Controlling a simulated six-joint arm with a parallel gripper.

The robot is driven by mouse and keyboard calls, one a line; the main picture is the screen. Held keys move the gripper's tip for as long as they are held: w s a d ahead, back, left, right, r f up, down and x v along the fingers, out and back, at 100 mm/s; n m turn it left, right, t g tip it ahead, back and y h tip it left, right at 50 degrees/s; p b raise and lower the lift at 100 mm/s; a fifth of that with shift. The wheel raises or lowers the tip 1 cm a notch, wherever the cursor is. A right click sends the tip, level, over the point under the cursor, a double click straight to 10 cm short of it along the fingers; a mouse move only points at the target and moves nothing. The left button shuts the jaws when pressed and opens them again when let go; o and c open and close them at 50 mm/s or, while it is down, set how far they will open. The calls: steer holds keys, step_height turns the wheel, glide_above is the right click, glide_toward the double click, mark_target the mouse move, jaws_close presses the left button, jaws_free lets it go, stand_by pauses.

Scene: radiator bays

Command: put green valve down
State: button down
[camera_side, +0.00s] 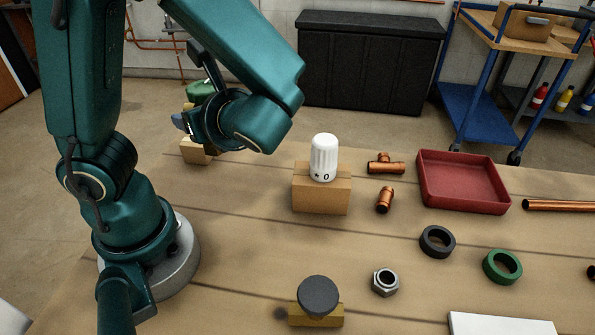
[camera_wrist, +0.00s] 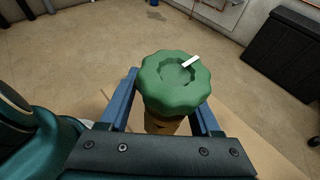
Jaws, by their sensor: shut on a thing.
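The green valve (camera_wrist: 176,84) is a scalloped knob with a round recess and a white mark on its top. It sits between the two blue fingers of my gripper (camera_wrist: 166,100), which is shut on it. In the side view the green valve (camera_side: 199,92) shows behind my wrist, above a wooden block (camera_side: 197,151) at the far left of the table. My wrist hides part of the valve and most of the gripper there. Whether the valve touches the block cannot be told.
A white thermostatic knob (camera_side: 324,157) stands on a wooden block (camera_side: 320,195) mid-table. A dark round knob (camera_side: 318,295) sits on a block in front. Copper fittings (camera_side: 385,166), a red tray (camera_side: 462,182), rings (camera_side: 502,266) and a nut (camera_side: 385,282) lie to the right.

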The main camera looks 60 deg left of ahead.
steer(key=d+f+n+g+h, duration=0.3)
steer(key=d+n+g+h, duration=0.4)
steer(key=d+n, duration=0.2)
steer(key=d+f+n+g+h, duration=0.2)
steer(key=d+n+g+h, duration=0.45)
steer(key=d+n, duration=0.25)
steer(key=w+d+r+n+t+h, duration=0.45)
steer(key=w+n+h, duration=0.2)
steer(key=w, duration=0.25)
steer(key=w+d+r+n+t+h, duration=0.3)
steer(key=w+d+n+t+h, duration=0.15)
steer(key=w+n+h, duration=0.35)
steer(key=shift+w+d+f+m+y, duration=0.1)
steer(key=shift+f+m+y, duration=0.2)
steer(key=shift+f, duration=2.3)
steer(key=shift+w+d+f+m+y, duration=0.1)
steer(key=shift+f+y, duration=0.35)
steer(key=shift+f, duration=2.1)
steer(key=shift+w+d+f+m+y, duration=0.15)
steer(key=shift+f+y, duration=0.2)
steer(key=shift+f, duration=2.25)
steer(key=shift+a, duration=0.1)
steer(key=shift+c, duration=0.5)
jaws_free()
steer(key=shift+f, duration=0.15)
